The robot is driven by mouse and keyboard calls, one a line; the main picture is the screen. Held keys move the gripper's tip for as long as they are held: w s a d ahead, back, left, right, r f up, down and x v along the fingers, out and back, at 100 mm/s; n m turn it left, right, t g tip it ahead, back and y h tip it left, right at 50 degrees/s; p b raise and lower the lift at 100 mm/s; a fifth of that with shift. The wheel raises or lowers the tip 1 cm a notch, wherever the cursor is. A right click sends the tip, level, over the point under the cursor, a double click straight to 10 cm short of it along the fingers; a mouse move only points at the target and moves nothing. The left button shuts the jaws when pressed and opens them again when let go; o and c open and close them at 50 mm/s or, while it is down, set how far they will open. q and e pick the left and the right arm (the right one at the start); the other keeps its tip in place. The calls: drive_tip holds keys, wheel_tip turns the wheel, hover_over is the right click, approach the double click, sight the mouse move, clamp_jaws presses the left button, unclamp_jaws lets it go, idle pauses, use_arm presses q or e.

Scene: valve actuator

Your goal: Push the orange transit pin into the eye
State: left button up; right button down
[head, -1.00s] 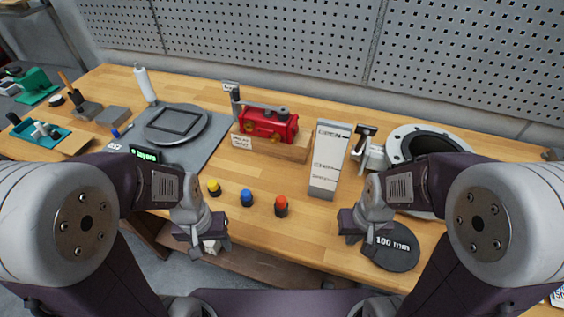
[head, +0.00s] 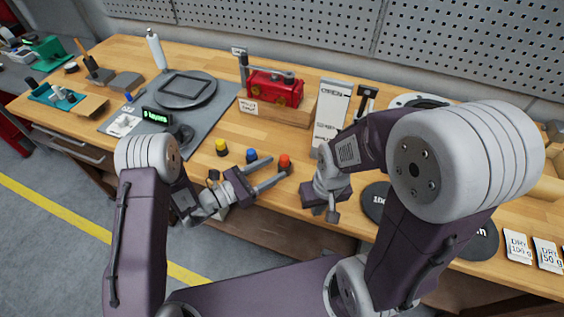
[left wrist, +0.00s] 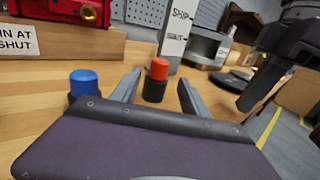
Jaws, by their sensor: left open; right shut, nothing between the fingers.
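The orange-topped pin (head: 285,160) stands upright on the wooden bench, its lower part black. In the left wrist view the orange pin (left wrist: 157,72) shows in the gap between my open left fingers. My left gripper (head: 276,171) is low over the bench front, pointing right toward the pin; I cannot tell whether the pin is inside the tips or just past them. The red valve actuator (head: 275,90) sits on a wooden block behind, with a grey lever on top. I cannot make out the eye. My right gripper (head: 331,212) is shut and empty near the bench's front edge.
A blue-capped piece (head: 252,156) stands close beside my left gripper, with a yellow-capped one (head: 221,147) further left. A black disc (head: 376,198) lies right of my right gripper.

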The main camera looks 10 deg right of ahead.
use_arm(q)
drive_tip(key=x, duration=0.5)
drive_tip(key=r+x, duration=0.1)
drive_tip(key=x, duration=0.2)
drive_tip(key=shift+w+d, duration=0.1)
drive_tip(key=shift+w, duration=0.1)
clamp_jaws()
